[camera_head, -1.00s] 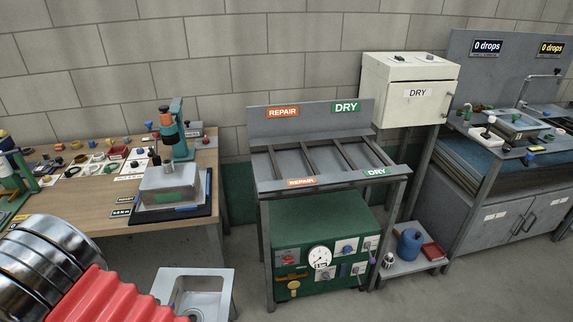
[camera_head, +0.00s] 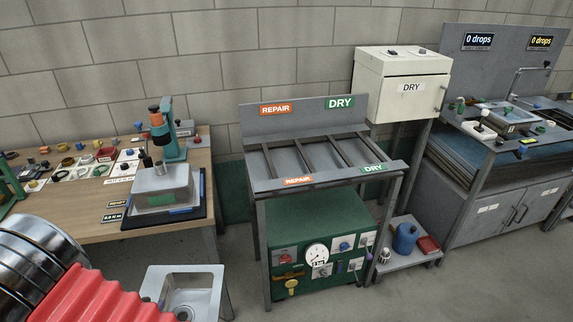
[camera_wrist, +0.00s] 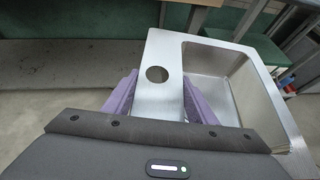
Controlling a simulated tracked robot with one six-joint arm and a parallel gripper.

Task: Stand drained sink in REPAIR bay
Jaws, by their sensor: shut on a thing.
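A steel sink (camera_head: 207,283) with a basin and a round hole is at the bottom of the head view. It fills much of the wrist view (camera_wrist: 163,45). My gripper (camera_wrist: 160,92) is shut on the sink's flat deck side, with a purple finger on each side of the hole. The fingers are hidden in the head view. The grey rack (camera_head: 290,117) stands behind the sink and to its right. Its bars divide it into bays, with orange REPAIR labels (camera_head: 298,181) at left and green DRY labels (camera_head: 374,168) at right. I see no sink in the rack.
A wooden bench (camera_head: 75,203) with a press (camera_head: 168,130) and tools stands at left. A green gauge panel (camera_head: 330,232) is under the rack. A cream DRY cabinet (camera_head: 385,70) and a wash station (camera_head: 500,175) are at right. Grey floor is open in front.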

